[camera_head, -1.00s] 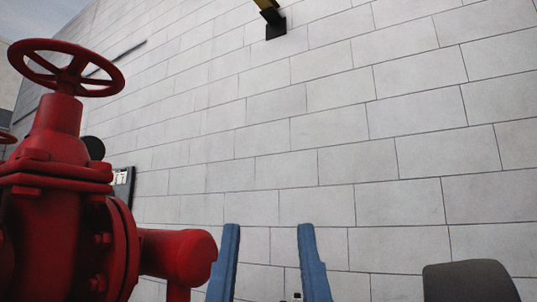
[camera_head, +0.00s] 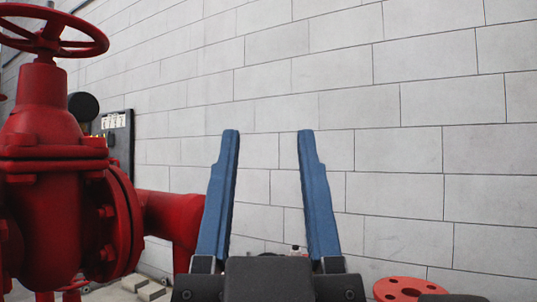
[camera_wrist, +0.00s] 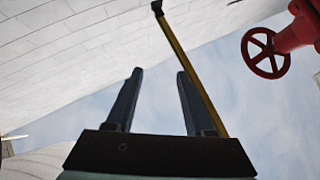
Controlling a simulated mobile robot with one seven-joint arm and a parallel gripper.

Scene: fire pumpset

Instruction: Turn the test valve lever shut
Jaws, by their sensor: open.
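My gripper (camera_head: 268,132) stands in the lower middle of the head view, its two blue fingers pointing up, apart and with nothing between them. In the wrist view my gripper (camera_wrist: 159,72) is also open and empty, with sky and wall beyond. I cannot make out a test valve lever for certain in either view. A small red and white thing (camera_head: 297,248) shows low behind the fingers, too small to identify. A yellow bar with a black end (camera_wrist: 185,70) runs up behind the right finger in the wrist view.
A large red valve (camera_head: 50,190) with a round handwheel (camera_head: 48,33) fills the left, with a red pipe (camera_head: 172,215) beside it. A red handwheel (camera_wrist: 265,53) shows in the wrist view. A red flange (camera_head: 408,289) is low right. A pale block wall (camera_head: 410,90) stands behind.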

